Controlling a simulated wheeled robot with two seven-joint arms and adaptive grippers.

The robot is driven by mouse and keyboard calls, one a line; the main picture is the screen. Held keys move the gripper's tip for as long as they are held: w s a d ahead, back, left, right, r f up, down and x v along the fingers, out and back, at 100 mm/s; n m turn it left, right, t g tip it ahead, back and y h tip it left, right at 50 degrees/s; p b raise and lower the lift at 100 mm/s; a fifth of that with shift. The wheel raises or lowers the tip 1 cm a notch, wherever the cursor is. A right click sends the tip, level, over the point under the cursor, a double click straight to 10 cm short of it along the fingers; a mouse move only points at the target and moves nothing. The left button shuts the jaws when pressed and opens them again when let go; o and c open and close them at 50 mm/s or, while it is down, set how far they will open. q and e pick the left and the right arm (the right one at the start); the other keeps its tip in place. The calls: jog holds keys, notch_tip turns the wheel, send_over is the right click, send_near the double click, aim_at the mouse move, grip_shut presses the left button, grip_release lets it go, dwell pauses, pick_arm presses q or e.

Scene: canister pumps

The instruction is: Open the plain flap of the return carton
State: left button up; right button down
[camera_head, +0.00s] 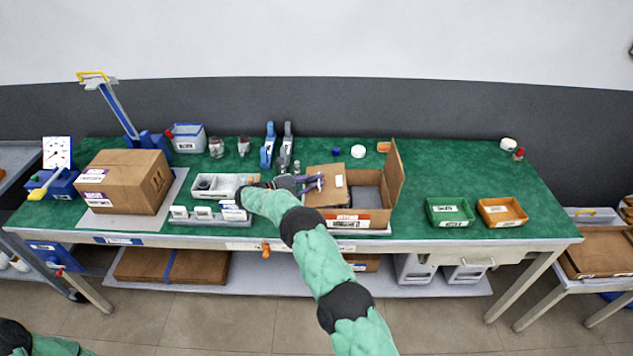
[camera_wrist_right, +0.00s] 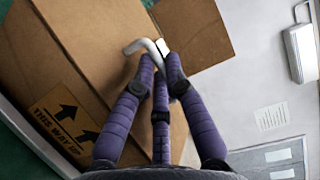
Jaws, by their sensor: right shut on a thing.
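The return carton (camera_head: 350,219) stands open-topped on the green bench, its red and white label facing me. One flap (camera_head: 395,180) stands up on its right side. Another flap (camera_head: 326,184), with a small pale patch, lies over the left part of the opening. My right gripper (camera_head: 317,182) is at this left flap. In the right wrist view, the right gripper (camera_wrist_right: 158,65) is shut on a pale bent handle (camera_wrist_right: 146,46) by the carton's brown board (camera_wrist_right: 70,45). Its attachment is hidden by the fingers. My left gripper is out of view.
A closed carton (camera_head: 125,180) stands at the far left. A grey parts tray (camera_head: 215,184) is left of the return carton, with bottles and pumps behind. Green (camera_head: 450,212) and orange (camera_head: 502,211) bins stand right; bench between them and the carton is clear.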

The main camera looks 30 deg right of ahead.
jog(key=shift+w+a+r+h, duration=0.1)
jog(key=shift+a+h, duration=0.05)
jog(key=shift+h, duration=0.25)
jog(key=c, duration=1.5)
grip_release()
jog(key=a, duration=0.4)
jog(key=w+a, duration=0.1)
jog(key=a, duration=0.7)
jog(key=shift+w+f, duration=0.3)
jog(key=shift+w, duration=0.1)
jog(key=shift+f, duration=0.1)
